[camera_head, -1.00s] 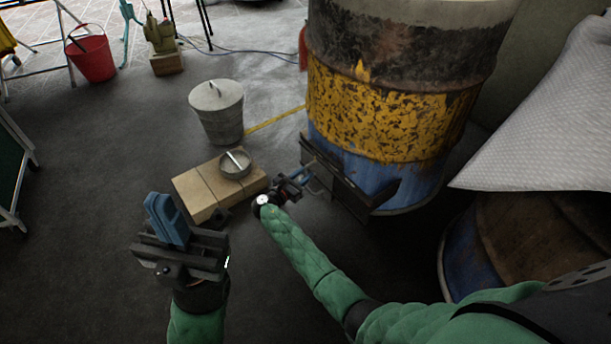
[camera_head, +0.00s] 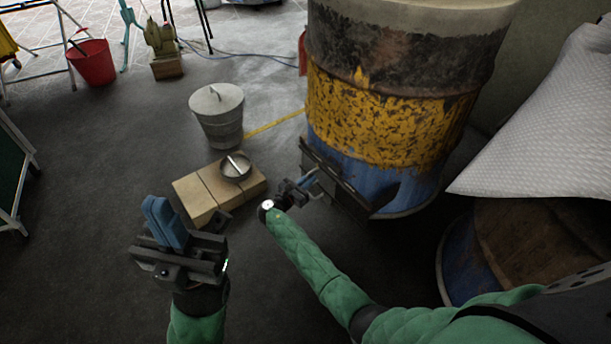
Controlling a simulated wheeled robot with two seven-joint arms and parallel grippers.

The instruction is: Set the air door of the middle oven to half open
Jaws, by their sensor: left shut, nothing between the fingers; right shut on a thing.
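The barrel oven (camera_head: 390,110) is a rusty drum painted black, yellow and blue, standing at the upper right of the head view. A dark metal plate in rails, the air door (camera_head: 345,190), sits low on its front left side. My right gripper (camera_head: 308,184) is at the left part of this door, shut on what looks like its handle; the fingers partly hide it, and how far the door stands open I cannot tell. My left gripper (camera_head: 165,222) is shut and empty, with blue fingers pointing up, away from the oven at the lower left.
Pale bricks (camera_head: 200,192) with a small round bowl (camera_head: 236,167) on them lie left of my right gripper. A lidded metal bucket (camera_head: 217,114) stands behind. A second barrel (camera_head: 530,235) and a quilted white sheet (camera_head: 560,130) are at the right.

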